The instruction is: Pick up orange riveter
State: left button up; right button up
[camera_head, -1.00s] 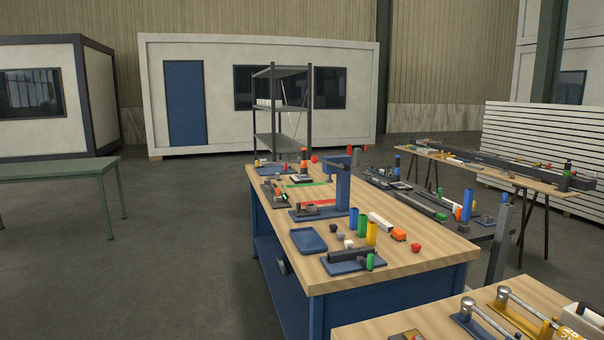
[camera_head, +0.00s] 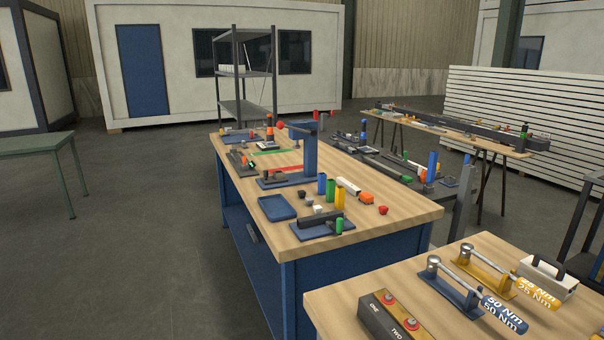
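No riveter can be made out for certain at this size. A white tool with an orange end (camera_head: 366,198) lies on the blue workbench's wooden top (camera_head: 385,228), near its right edge. A small upright orange and black item (camera_head: 270,134) stands toward the far end of the same top. A small orange piece (camera_head: 424,177) also shows on the dark bench behind. Neither of my grippers is in view.
A nearer wooden bench (camera_head: 340,299) at lower right carries torque wrenches on blue (camera_head: 457,290) and yellow (camera_head: 484,272) stands and a two-button box (camera_head: 391,316). A green table (camera_head: 32,145) stands left. Open grey floor (camera_head: 150,240) lies left of the workbench.

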aim_at(270, 127)
jog(key=i+j+u, duration=0.4)
jog(key=i+u, duration=0.2)
jog(key=i, duration=0.25)
jog(key=i+u, duration=0.3)
jog(key=i, duration=1.9)
jog(key=i+j+z, duration=0.2)
jog(key=i, duration=0.25)
jog(key=i+j+z, duration=0.1)
jog(key=i+z, duration=0.15)
jog(key=i, duration=0.15)
jog(key=i+j+z, duration=0.2)
jog(key=i, duration=0.25)
jog(key=i+j+z, duration=0.25)
jog(key=z, duration=0.25)
jog(key=i+j+z, duration=0.3)
jog(key=z, duration=0.2)
jog(key=i+j+z, duration=0.15)
jog(key=j+z, duration=0.3)
